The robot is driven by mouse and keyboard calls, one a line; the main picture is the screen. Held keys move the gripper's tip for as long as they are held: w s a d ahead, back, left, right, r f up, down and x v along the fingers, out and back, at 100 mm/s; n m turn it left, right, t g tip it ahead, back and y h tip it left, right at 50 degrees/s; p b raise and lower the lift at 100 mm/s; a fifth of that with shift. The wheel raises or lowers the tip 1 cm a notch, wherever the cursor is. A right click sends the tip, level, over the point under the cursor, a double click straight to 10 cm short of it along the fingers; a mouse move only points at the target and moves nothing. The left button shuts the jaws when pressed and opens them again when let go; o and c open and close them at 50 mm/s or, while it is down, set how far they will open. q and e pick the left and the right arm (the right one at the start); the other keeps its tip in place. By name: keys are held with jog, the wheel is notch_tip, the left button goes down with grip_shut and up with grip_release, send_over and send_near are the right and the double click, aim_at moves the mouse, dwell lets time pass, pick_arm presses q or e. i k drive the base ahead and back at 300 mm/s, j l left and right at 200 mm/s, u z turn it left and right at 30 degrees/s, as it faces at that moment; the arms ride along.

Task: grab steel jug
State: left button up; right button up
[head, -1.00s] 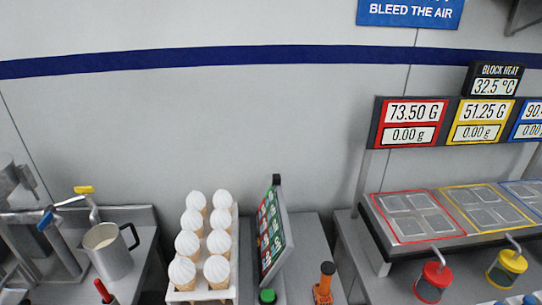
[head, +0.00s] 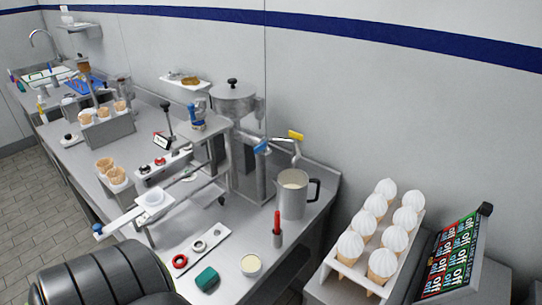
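The steel jug (head: 291,197) stands upright on the steel counter in the head view, right of centre. It has a dark handle on its right side and a pale, creamy content near its rim. It stands just below a tap with a yellow handle (head: 296,135). Neither of my grippers shows in the head view. A dark, ribbed rounded shape at the bottom left covers part of the counter's front.
A red-handled tool (head: 277,228) stands in front of the jug. A white rack of ice cream cones (head: 350,272) is to the right. A steel machine (head: 236,120) rises left of the jug. A green block (head: 207,278) and a small pale cup (head: 251,265) lie near the front.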

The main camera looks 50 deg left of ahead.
aim_at(292, 184)
jog(key=u, duration=1.25)
jog(key=k+j, duration=0.05)
